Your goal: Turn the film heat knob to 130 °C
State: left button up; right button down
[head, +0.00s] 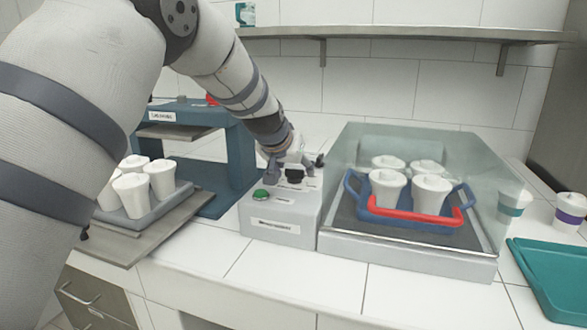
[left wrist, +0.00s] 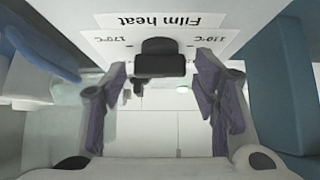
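The film heat knob (left wrist: 160,60) is black and sits below an upside-down "Film heat" label (left wrist: 160,21) in the left wrist view. The marks 170 °C at its left and 110 °C at its right are also upside down. I cannot make out a pointer or the set value. My left gripper (left wrist: 160,112) is open, its two purple-padded fingers apart on either side of the knob's line, not seen touching it. In the head view my left gripper (head: 291,166) is over the grey control box (head: 283,214), largely hiding the knob. My right gripper is out of view.
A green button (head: 260,195) is on the control box's front left. A blue press frame (head: 240,150) stands left of it, near a tray of white cups (head: 134,195). A clear-covered chamber (head: 430,262) with a red-handled blue carrier (head: 410,216) of cups is close at the right. A shelf (head: 410,34) runs above.

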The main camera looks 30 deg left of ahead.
pick_arm(q)
jog(key=c, duration=0.8)
